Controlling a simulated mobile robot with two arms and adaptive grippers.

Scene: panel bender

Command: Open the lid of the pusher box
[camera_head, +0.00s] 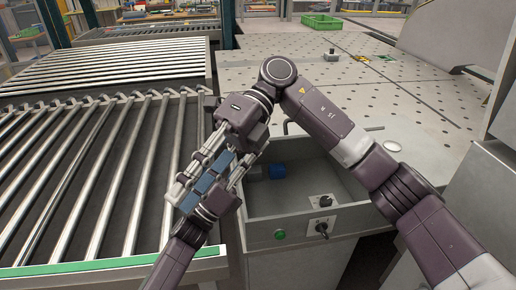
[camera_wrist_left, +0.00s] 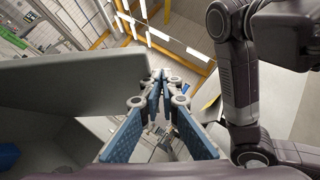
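The pusher box (camera_head: 306,226) is a grey box at centre right in the head view. Its top is open and its inside shows. A green button and black knobs sit on its front. The lid cannot be made out clearly; a large grey panel (camera_wrist_left: 75,82) in the left wrist view may be it. My right gripper (camera_head: 198,187) points down-left beside the box's left side, with fingers apart and nothing seen between them.
A roller conveyor (camera_head: 108,180) with a green front edge fills the left. A perforated metal table (camera_head: 410,92) lies behind the box.

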